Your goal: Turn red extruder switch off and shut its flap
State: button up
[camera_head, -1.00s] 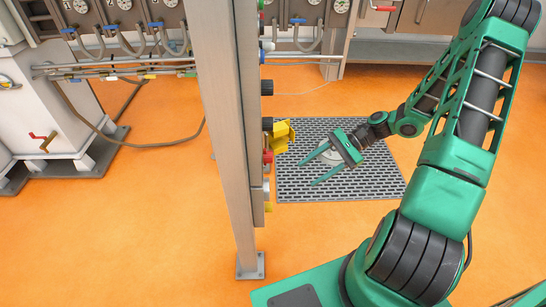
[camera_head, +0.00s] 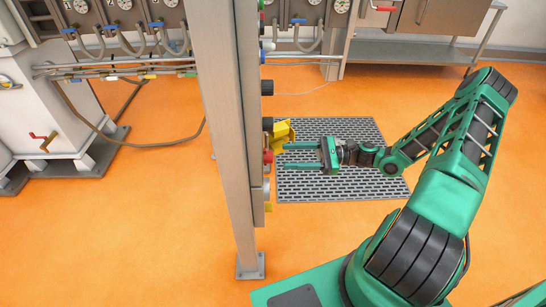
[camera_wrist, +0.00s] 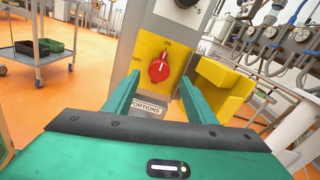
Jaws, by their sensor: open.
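The red extruder switch (camera_wrist: 158,70) is a round red knob on a yellow plate in the wrist view, with ON printed above and OFF to its left. Its white mark appears to point up toward ON. In the head view the red switch (camera_head: 268,157) shows side-on at the post. The yellow flap (camera_wrist: 222,88) stands open to the right of the switch; it also shows in the head view (camera_head: 283,131). My gripper (camera_head: 287,156) is open and empty, facing the switch, with one finger on each side of the knob in the wrist view. Contact cannot be told.
A grey metal post (camera_head: 225,140) carries the switch panel and other knobs. A perforated floor grate (camera_head: 340,185) lies below the gripper. Pipes and gauges line the back wall. A cart (camera_wrist: 40,50) with bins stands far left in the wrist view.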

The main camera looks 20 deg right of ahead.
aim_at(268, 157)
jog(key=x, duration=0.6)
jog(key=c, duration=1)
